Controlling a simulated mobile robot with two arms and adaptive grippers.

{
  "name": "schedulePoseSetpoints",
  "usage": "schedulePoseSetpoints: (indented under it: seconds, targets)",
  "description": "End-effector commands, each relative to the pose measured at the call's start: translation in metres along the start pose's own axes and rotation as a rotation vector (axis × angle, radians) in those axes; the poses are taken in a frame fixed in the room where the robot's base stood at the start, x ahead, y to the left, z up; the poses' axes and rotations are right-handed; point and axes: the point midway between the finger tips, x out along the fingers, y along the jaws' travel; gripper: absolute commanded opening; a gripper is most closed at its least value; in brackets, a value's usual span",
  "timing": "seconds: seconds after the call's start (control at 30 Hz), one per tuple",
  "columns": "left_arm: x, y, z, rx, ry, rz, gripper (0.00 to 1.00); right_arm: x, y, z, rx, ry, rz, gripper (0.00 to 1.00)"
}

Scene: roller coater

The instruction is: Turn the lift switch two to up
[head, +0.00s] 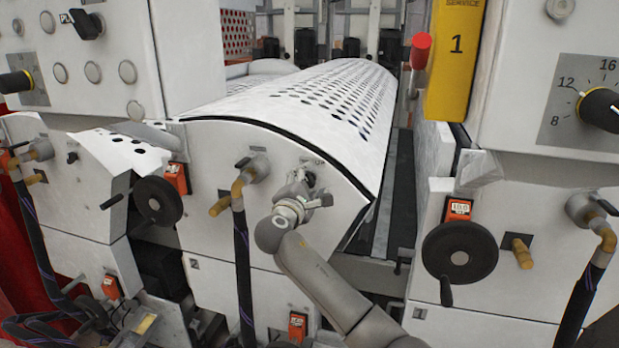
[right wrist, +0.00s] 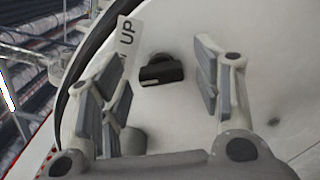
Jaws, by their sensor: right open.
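The lift switch is a small black knob (right wrist: 162,71) on a white panel in the right wrist view. A label (right wrist: 127,42) reading "UP" sits just left of it, with further lettering partly hidden by a finger. My right gripper (right wrist: 160,82) is open, with one finger on each side of the knob and a visible gap to both. In the head view my right gripper (head: 306,190) is at the white panel below the perforated cover and hides most of the switch (head: 310,178). My left gripper is not in view.
A black handwheel (head: 158,200) and a hose fitting (head: 250,170) are left of my right gripper. Another handwheel (head: 460,258) and a dial (head: 600,108) are on the right unit. A dark gap separates the two units.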

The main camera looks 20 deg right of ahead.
Motion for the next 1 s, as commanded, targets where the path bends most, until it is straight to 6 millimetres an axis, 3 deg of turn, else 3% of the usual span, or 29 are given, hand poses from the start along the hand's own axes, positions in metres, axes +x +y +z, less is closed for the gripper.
schedulePoseSetpoints:
  seconds: [0.43,0.8,1.0]
  targets:
    - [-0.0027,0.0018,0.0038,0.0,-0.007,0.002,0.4,0.0082,-0.0003,0.0,0.001,0.001,0.0,0.59]
    - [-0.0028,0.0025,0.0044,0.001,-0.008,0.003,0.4,0.008,-0.0005,-0.0001,0.001,0.001,0.0,0.13]
    - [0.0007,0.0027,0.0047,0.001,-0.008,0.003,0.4,0.0079,-0.0016,-0.0009,0.014,0.001,0.0,0.13]
